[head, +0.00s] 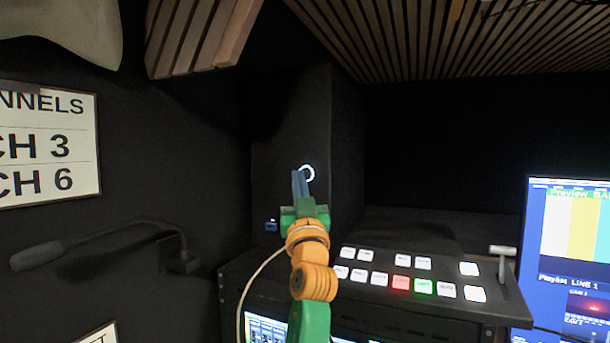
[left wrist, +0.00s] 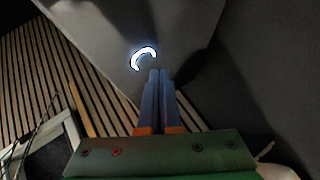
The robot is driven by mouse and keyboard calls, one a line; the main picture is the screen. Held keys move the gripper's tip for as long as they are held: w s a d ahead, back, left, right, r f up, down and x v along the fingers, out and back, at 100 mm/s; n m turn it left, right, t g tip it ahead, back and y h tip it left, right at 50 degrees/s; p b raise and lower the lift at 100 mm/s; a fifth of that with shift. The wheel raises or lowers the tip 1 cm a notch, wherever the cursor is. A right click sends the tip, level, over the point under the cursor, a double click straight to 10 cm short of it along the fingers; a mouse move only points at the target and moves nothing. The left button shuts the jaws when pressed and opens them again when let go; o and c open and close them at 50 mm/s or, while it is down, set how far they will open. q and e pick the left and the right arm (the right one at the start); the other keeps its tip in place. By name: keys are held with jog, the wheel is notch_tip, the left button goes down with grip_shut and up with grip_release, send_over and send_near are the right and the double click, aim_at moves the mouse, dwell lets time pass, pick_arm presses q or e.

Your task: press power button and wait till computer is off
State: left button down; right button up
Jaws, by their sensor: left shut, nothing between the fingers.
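The power button (head: 307,173) is a lit white ring on the front face of a dark computer tower (head: 290,120). It also shows in the left wrist view (left wrist: 143,57) as a bright arc, its lower part dark or hidden. My left gripper (head: 299,176) is shut and empty, with its blue fingertips at the ring's lower left in the head view. In the left wrist view the fingertips (left wrist: 159,74) lie just below and right of the ring. I cannot tell whether they touch the button. My right gripper is not in view.
A control panel (head: 345,282) with white, red and green keys and a lever (head: 503,262) stands below right of the tower. A lit monitor (head: 570,250) is at the right. A microphone (head: 40,256) juts from the left wall, under a channel sign (head: 48,143).

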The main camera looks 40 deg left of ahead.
pick_arm(q)
jog(key=shift+w+a, duration=0.1)
jog(key=shift+w, duration=0.05)
dwell(0.4)
jog(key=shift+w+b, duration=0.3)
jog(key=shift+w+a+b, duration=0.2)
jog(key=shift+w+b, duration=0.15)
jog(key=shift+b, duration=0.1)
dwell(0.5)
jog(key=shift+s+d, duration=0.25)
jog(key=shift+s, duration=0.45)
jog(key=shift+s, duration=0.1)
jog(key=shift+s+d, duration=0.25)
jog(key=shift+s, duration=0.5)
jog(key=shift+s+d, duration=0.3)
jog(key=shift+s, duration=0.5)
jog(key=shift+s+d, duration=0.25)
jog(key=shift+s, duration=0.5)
